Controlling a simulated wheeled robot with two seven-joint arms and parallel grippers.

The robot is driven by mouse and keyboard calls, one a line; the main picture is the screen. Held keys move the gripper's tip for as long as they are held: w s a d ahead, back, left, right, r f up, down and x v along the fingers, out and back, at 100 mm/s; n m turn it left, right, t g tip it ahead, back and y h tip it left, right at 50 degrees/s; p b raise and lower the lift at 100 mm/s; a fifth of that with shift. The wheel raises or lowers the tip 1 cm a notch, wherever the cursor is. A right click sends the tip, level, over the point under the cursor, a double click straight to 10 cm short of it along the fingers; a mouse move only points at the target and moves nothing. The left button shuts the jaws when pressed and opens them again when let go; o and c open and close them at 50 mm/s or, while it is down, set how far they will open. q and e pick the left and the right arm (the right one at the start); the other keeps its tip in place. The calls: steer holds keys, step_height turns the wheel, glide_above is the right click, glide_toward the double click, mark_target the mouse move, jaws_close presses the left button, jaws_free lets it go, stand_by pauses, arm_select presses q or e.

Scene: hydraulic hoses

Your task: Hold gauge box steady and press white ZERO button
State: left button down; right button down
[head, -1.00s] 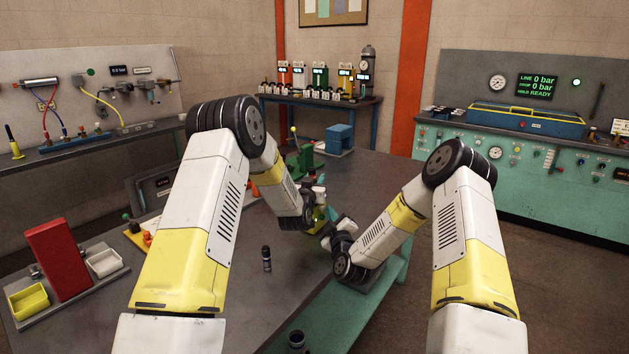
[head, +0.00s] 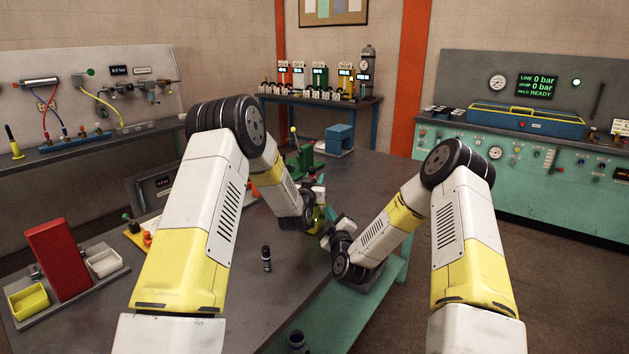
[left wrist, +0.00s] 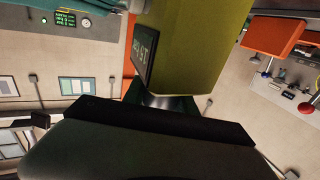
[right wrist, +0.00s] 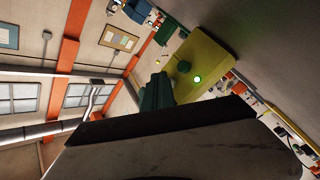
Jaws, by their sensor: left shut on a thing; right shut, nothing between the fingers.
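The gauge box is yellow-green. In the head view (head: 319,213) it is small and partly covered by my grippers. In the left wrist view (left wrist: 205,45) it fills the upper middle, with a dark display on its side. My left gripper (head: 307,218) is shut on the box. I cannot make out a ZERO label. My right gripper (head: 330,234) is shut and empty, close to the box; contact with a button cannot be made out.
A small dark cylinder (head: 266,258) stands on the grey table (head: 225,300). A red block (head: 57,258) with yellow and white bins stands at the left. A green fixture (head: 304,160) and a blue block (head: 340,138) stand behind the grippers. The middle front of the table is mostly clear.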

steer(key=shift+w+a, duration=0.15)
steer(key=shift+a, duration=0.15)
arm_select(q)
steer(key=shift+d, duration=0.15)
arm_select(e)
steer(key=shift+d+r, duration=0.1)
steer(key=shift+s+d, duration=0.2)
steer(key=shift+s, duration=0.05)
steer(key=shift+s+d, duration=0.55)
steer(key=shift+d, duration=0.3)
steer(key=shift+s+d, duration=0.6)
steer(key=shift+d, duration=0.3)
steer(key=shift+s+d, duration=0.55)
steer(key=shift+d, duration=0.3)
